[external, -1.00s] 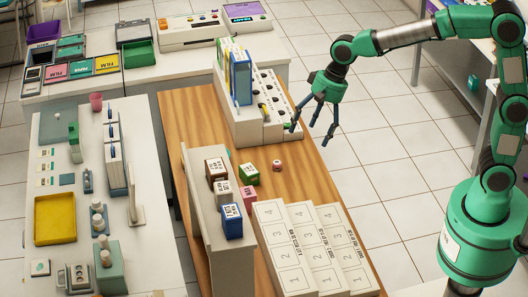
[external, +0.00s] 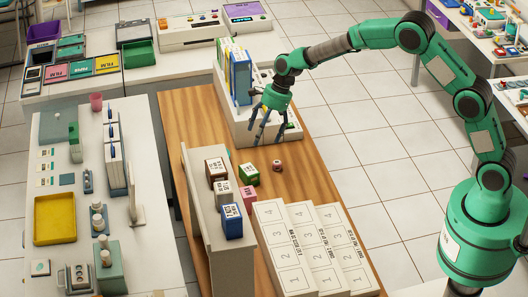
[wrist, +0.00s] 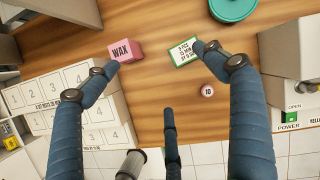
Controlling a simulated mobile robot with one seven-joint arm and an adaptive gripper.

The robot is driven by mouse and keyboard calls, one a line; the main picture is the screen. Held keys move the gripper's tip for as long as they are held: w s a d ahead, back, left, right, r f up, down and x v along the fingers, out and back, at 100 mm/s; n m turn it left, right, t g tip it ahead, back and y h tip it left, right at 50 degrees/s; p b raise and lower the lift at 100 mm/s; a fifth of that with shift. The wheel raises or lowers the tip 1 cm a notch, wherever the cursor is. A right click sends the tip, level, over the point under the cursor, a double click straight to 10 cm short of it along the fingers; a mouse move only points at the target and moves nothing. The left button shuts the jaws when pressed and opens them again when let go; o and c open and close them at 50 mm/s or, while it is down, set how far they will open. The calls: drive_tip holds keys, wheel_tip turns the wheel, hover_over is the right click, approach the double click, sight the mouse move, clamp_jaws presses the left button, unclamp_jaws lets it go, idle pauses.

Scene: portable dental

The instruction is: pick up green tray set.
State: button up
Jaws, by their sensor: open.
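The green tray set appears to be a small green box (external: 249,174) with a white printed label, on the wooden table right of the beige shelf. In the wrist view its green-edged white face (wrist: 185,52) shows near the right fingertip; the small print is hard to read. My gripper (external: 265,138) is open and empty, above the table, behind the green box in the external view. In the wrist view my gripper's (wrist: 157,60) blue fingers are spread wide, with a third finger low in the middle. Whether the right fingertip touches the box cannot be told.
A pink WAX box (wrist: 124,51) lies near the left fingertip. A small reddish ball (external: 277,165) marked 10 is right of the green box. Brown and blue boxes (external: 232,221) stand on the shelf. Numbered white steps (external: 290,240) are in front; white equipment (external: 265,130) is behind.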

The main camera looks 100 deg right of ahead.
drive_tip(key=s+d+f+m, duration=0.1)
drive_tip(key=d+f+m, duration=0.1)
drive_tip(key=d+f, duration=0.4)
drive_tip(key=shift+m, duration=0.3)
drive_tip(key=shift+s+f, duration=0.1)
drive_tip(key=b, duration=0.1)
approach(250, 169)
drive_tip(key=shift+d+x, duration=0.2)
drive_tip(key=shift+x, duration=2.25)
drive_tip(key=shift+b+x, duration=0.8)
drive_tip(key=shift+x, duration=1.8)
drive_tip(key=shift+a, duration=0.1)
drive_tip(key=c, duration=1.5)
